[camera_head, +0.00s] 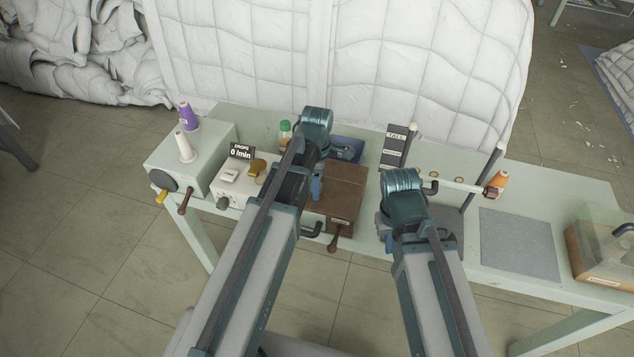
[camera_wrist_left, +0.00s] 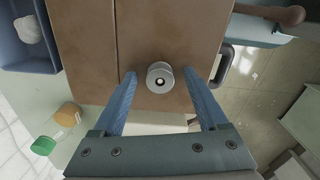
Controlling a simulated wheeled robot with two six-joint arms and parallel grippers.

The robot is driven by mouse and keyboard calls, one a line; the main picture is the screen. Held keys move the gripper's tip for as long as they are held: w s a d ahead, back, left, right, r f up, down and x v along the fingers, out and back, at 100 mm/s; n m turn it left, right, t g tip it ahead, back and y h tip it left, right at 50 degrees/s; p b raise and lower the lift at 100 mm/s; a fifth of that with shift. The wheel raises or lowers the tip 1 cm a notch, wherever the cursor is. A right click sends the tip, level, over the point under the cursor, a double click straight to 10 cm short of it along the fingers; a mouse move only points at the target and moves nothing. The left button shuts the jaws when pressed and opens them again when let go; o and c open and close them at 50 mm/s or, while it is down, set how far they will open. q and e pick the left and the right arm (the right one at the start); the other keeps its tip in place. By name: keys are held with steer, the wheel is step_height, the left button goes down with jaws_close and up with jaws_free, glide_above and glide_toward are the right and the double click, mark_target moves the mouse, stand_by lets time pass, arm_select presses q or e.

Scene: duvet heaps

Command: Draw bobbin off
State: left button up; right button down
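A small pale round piece with a dark ring and bright centre (camera_wrist_left: 160,84), seen end-on, stands on the brown box (camera_wrist_left: 125,30); I cannot tell if it is the bobbin. My left gripper (camera_wrist_left: 159,74) is open, its two blue fingers either side of this piece with a gap on each. In the head view the left gripper (camera_head: 317,187) is over the brown box (camera_head: 346,190), mostly hidden by its arm. An orange spool (camera_head: 497,183) is on a rod at the right. Purple (camera_head: 188,117) and white (camera_head: 184,148) cones stand on the left box. My right gripper (camera_head: 389,243) is mostly hidden behind its wrist.
A white control box (camera_head: 230,187) reads "0 /min". A green-capped bottle (camera_head: 285,132) and a blue tray (camera_head: 348,148) are behind. A grey mat (camera_head: 518,245) lies bare on the right; a clear-topped case (camera_head: 603,250) stands beyond it. White quilted duvets (camera_head: 420,60) rise behind the table.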

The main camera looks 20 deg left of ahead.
arm_select(q)
jaws_close()
steer(key=shift+r, duration=0.15)
steer(key=shift+r+p, duration=2.1)
steer(key=shift+p, duration=0.2)
